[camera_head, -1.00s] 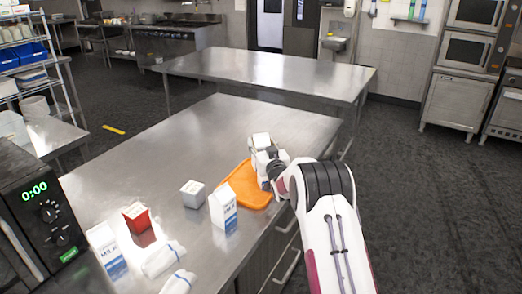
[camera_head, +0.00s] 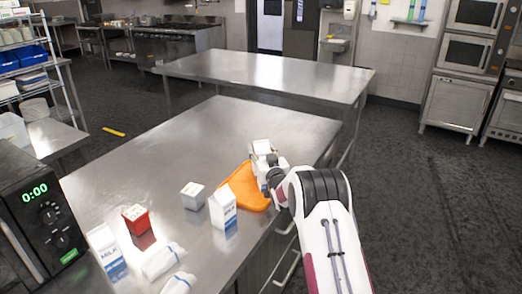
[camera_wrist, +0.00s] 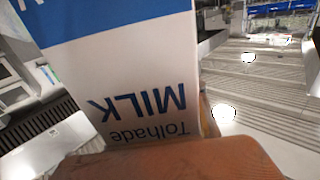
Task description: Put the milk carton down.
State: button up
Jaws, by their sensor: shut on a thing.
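A milk carton (camera_wrist: 130,75) fills much of the wrist view, very close, with a blue band and upside-down "Tolhade MILK" lettering. My gripper (camera_head: 263,153) is shut on this carton, over the far part of the orange board (camera_head: 243,190) in the head view. The fingers and most of the carton are hard to make out there. I cannot tell whether the carton's base touches anything. Two other milk cartons stand upright on the steel table: one (camera_head: 222,208) just left of the board, one (camera_head: 106,252) at the near left.
The steel table (camera_head: 190,145) is clear on its far left side. A microwave (camera_head: 40,215) stands at the left. A second steel table (camera_head: 265,72) is behind.

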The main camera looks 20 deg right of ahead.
jog(key=shift+s+a+f, duration=0.1)
jog(key=shift+s+f, duration=0.05)
jog(key=shift+f, duration=1.2)
jog(key=o, duration=1.5)
jog(key=shift+f, duration=0.1)
jog(key=shift+r, duration=0.55)
jog(key=shift+s, duration=0.8)
jog(key=shift+s+r, duration=0.25)
jog(key=shift+s, duration=0.35)
jog(key=shift+s+r, duration=0.2)
jog(key=shift+s, duration=4.25)
